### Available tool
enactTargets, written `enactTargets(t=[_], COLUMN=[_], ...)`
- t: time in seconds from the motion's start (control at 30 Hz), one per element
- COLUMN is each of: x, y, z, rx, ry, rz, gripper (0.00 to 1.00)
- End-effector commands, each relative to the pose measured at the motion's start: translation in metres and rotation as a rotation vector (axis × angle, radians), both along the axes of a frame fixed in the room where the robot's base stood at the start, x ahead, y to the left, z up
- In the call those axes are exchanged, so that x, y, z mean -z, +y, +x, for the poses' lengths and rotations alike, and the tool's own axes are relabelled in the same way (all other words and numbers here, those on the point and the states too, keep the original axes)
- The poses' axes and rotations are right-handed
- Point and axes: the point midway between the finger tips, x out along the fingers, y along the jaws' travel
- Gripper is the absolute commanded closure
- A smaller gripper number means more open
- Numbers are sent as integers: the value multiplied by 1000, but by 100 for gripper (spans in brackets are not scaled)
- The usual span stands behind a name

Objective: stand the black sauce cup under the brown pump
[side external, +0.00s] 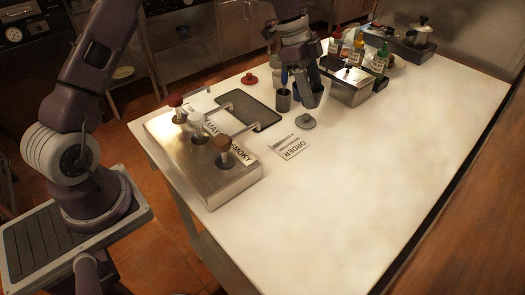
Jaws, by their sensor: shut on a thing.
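The pump station (228,183) is a steel box at the left of the white table. Its brown pump (222,143) is the nearest of three, by the SMOKY label, with its spout pointing right toward a dark recessed tray (262,116). My gripper (307,92) is low over the table, right of and behind the tray. It is shut on a dark grey cup-like thing, mostly hidden by the fingers; I cannot tell surely that it is the black sauce cup. Beside it on the left is a small grey cup (283,102) with something blue above it.
A grey lid (305,121) and an ORDER card (290,147) lie in front of my gripper. A steel holder (348,88) with bottles stands right of it. A red lid (249,79) lies behind the tray. The table's front and right are clear.

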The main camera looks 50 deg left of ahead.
Motion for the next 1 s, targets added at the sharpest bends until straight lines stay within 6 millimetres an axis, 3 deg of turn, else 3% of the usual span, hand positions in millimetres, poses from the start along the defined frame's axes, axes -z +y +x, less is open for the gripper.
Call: enactTargets(t=[0.2, 0.4, 0.5, 0.63, 0.73, 1.0], x=[-18, -43, -54, -58, -38, 54], y=[-6, 2, 8, 13, 15, 14], z=[-51, -94, -108, -117, -119, -119], rx=[814, 1508, 1740, 1900, 1928, 1926], ry=[-7, -5, -4, -3, 0, -2], rz=[-1, 3, 2, 0, -5, -7], gripper=[100, 100, 100, 100, 100, 100])
